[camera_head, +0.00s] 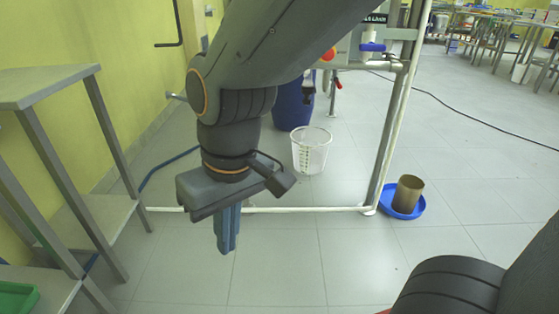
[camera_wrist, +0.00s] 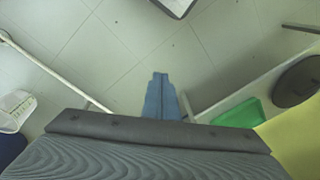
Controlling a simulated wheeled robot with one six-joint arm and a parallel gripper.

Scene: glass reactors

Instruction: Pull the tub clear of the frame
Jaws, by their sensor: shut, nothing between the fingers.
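A whitish see-through tub (camera_head: 310,150) with dark marks on its side stands upright on the floor, behind the low front bar of the metal frame (camera_head: 270,209). In the wrist view the tub (camera_wrist: 15,110) is at the left edge, partly cut off, beyond the frame's bar (camera_wrist: 50,70). My gripper (camera_head: 227,248) points down with its blue fingers together and empty. It is left of the tub and nearer to me, apart from it. The fingers also show in the wrist view (camera_wrist: 160,80). My arm hides part of the frame.
A blue drum (camera_head: 293,105) stands behind the tub. A blue basin (camera_head: 402,207) holding a brown cylinder (camera_head: 409,192) is right of the frame's post (camera_head: 388,140). A metal table (camera_head: 45,85) and green tray (camera_head: 17,298) are at left. The floor in front is clear.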

